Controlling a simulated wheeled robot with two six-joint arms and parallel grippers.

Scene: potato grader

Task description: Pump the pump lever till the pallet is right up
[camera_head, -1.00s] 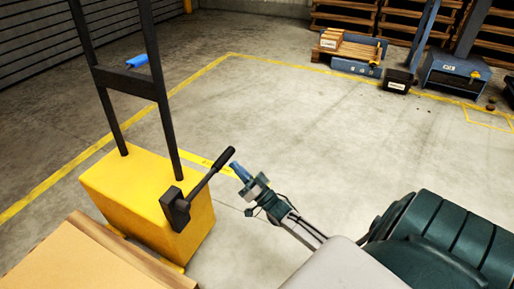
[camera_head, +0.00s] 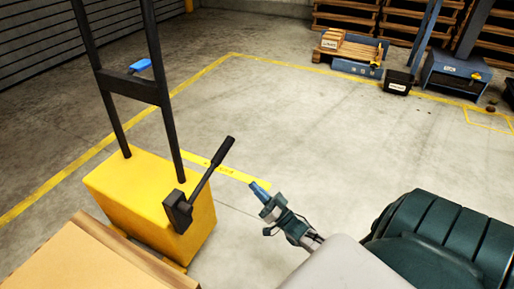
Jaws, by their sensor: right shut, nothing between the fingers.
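The pump lever (camera_head: 211,168) is a dark bar with a thicker grip at its top end. It slants up and to the right from a black bracket (camera_head: 178,212) on the yellow pump truck body (camera_head: 150,195). The pallet (camera_head: 130,251) shows at the lower left, under a cardboard box; how high it stands I cannot tell. My right gripper (camera_head: 259,189) has blue fingertips, shut and empty. It is to the right of the lever and a little below its grip, apart from it. My left gripper is not in view.
A cardboard box (camera_head: 75,262) sits at the lower left. A black upright frame (camera_head: 136,86) with a blue handle rises from the yellow body. Wooden pallets (camera_head: 350,47), a black bin (camera_head: 398,82) and a blue machine (camera_head: 455,74) stand at the back right. The middle floor is clear.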

